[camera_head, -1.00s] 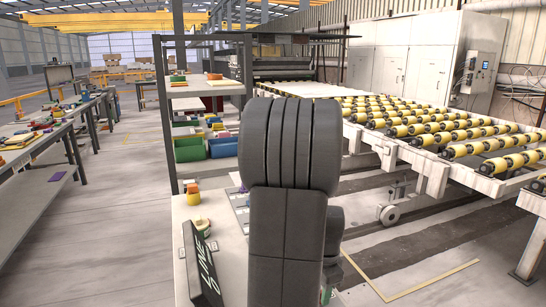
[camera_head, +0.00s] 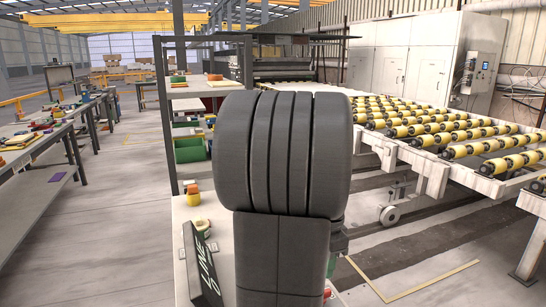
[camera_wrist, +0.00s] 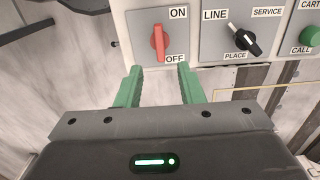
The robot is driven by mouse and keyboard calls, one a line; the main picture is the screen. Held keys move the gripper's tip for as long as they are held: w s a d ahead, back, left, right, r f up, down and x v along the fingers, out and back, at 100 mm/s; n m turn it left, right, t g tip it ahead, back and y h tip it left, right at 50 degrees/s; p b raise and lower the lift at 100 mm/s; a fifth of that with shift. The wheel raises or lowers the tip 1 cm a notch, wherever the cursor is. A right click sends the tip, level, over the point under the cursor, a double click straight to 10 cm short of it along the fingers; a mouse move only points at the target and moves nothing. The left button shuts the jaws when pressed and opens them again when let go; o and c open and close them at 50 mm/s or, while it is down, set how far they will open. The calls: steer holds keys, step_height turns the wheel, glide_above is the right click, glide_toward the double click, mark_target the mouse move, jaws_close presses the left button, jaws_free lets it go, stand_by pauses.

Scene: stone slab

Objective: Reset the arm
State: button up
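My gripper (camera_wrist: 160,88) shows in the wrist view with its two green fingers apart and nothing between them. It is just below a panel with a red rotary switch (camera_wrist: 158,42) marked ON and OFF. The red handle stands near upright, its lower end by the OFF label. The fingertips look close to the panel's lower edge; I cannot tell whether they touch it. In the head view my dark grey arm (camera_head: 283,160) stands in the middle and hides my gripper and the panel.
A black selector knob (camera_wrist: 238,40) marked LINE, SERVICE and PLACE and a green CALL button (camera_wrist: 311,36) sit right of the switch. A roller conveyor (camera_head: 450,125) stands at the right, shelves with green bins (camera_head: 189,150) behind my arm, a workbench (camera_head: 50,150) at the left. The floor between is clear.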

step_height(320, 180, down, 10)
steer(key=shift+s, duration=0.1)
steer(key=shift+r+n, duration=0.15)
steer(key=shift+n, duration=0.35)
steer(key=n, duration=0.9)
stand_by(0.4)
steer(key=shift+r, duration=0.1)
